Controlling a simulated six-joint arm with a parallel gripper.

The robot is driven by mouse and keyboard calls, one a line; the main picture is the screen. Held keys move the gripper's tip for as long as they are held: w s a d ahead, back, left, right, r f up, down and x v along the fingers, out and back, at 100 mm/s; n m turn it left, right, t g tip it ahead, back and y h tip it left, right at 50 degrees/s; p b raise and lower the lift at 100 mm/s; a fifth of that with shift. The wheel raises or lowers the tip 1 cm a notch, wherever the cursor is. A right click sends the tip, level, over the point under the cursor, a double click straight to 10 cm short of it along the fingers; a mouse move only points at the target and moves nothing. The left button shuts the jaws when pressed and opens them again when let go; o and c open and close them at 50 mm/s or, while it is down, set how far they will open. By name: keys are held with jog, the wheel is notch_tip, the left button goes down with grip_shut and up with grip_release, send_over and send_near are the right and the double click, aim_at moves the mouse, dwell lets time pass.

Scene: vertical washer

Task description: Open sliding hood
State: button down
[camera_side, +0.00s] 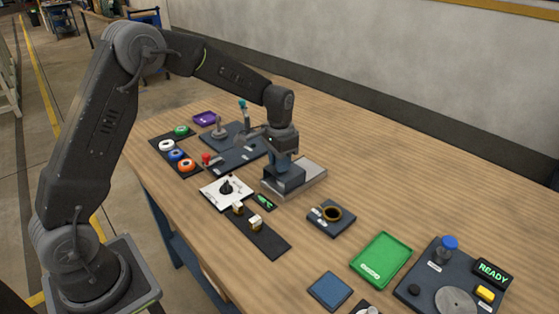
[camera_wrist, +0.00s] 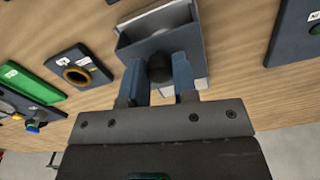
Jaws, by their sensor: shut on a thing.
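The sliding hood (camera_side: 284,182) is a dark grey box on a light metal base (camera_side: 314,173) near the middle of the table. In the wrist view the hood (camera_wrist: 146,47) shows at top centre, with pale base surface (camera_wrist: 158,18) beyond it. A dark round knob (camera_wrist: 160,69) is on the hood. My gripper (camera_side: 284,162) is over the hood, pointing down. In the wrist view its blue fingers (camera_wrist: 161,75) are on both sides of the knob and shut on it. The fingers hide part of the hood, and how far it is open is unclear.
A dial on a white plate (camera_side: 226,188) and a black strip with small blocks (camera_side: 265,236) are close to the left and front. A ring fixture (camera_side: 331,217) and a green tray (camera_side: 380,260) are to the right. Bare table lies behind the hood.

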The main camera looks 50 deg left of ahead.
jog(key=w, duration=0.8)
jog(key=shift+w, duration=0.1)
jog(key=shift+r, duration=0.1)
jog(key=c, duration=0.9)
grip_release()
notch_tip(320, 180, up, 14)
jog(key=shift+f, duration=0.15)
